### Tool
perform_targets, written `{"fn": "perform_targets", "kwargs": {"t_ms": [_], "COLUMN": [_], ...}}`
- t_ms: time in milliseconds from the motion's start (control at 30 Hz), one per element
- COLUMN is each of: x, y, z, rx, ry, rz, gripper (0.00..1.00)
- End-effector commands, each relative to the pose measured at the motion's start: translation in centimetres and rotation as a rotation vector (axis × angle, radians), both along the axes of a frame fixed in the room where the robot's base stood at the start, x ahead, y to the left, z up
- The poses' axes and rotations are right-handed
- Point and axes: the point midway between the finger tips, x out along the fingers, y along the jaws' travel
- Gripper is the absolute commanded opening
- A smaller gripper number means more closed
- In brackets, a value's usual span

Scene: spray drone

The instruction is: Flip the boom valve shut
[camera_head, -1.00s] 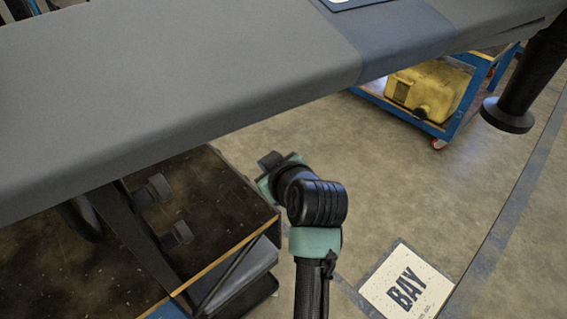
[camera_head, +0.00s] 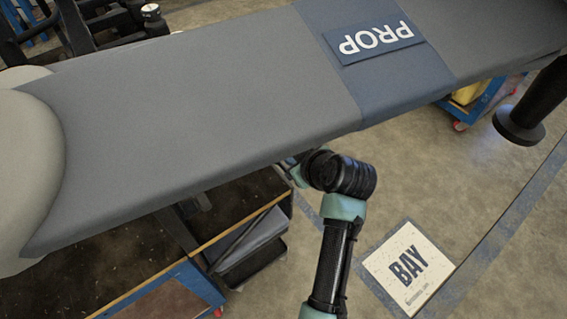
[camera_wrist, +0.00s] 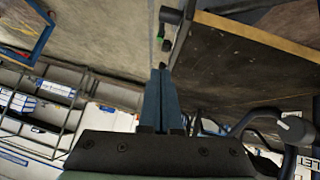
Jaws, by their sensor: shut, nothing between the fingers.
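My gripper (camera_wrist: 161,74) shows in the wrist view with its two blue fingers pressed together and nothing between them. Beyond the fingertips is a small dark fitting with a green part (camera_wrist: 162,38), apart from the fingers. It may be the boom valve, but it is too small to tell. In the head view my arm reaches up to the near edge of the long grey drone arm (camera_head: 200,95), and that edge hides my gripper. No valve can be made out in the head view.
A blue band with a PROP label (camera_head: 375,42) crosses the drone arm. A wood-edged cart (camera_head: 190,262) stands below it. A black post (camera_head: 530,105) hangs at right. A BAY sign (camera_head: 408,266) lies on open floor. Shelves (camera_wrist: 50,95) show in the wrist view.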

Motion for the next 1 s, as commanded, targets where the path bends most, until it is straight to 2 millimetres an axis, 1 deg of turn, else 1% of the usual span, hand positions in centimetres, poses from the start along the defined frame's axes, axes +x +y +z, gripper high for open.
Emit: {"fn": "perform_targets", "kwargs": {"t_ms": [33, 200, 467, 533, 700, 800, 1000], "x": [0.5, 2.7, 5.8, 5.9, 6.1, 6.2, 6.2], "y": [0.3, 1.4, 2.8, 2.5, 2.2, 2.1, 2.1], "z": [-0.8, -3.2, -6.4, -7.8, -9.5, -9.9, -10.0], "rx": [0.000, 0.000, 0.000, 0.001, -0.001, 0.000, -0.001], "ry": [0.002, 0.002, 0.000, 0.003, 0.001, 0.000, -0.001], "rz": [0.002, 0.003, 0.001, 0.000, 0.000, 0.000, 0.000], "gripper": [0.00, 0.00, 0.00, 0.00, 0.00, 0.00, 0.00]}}
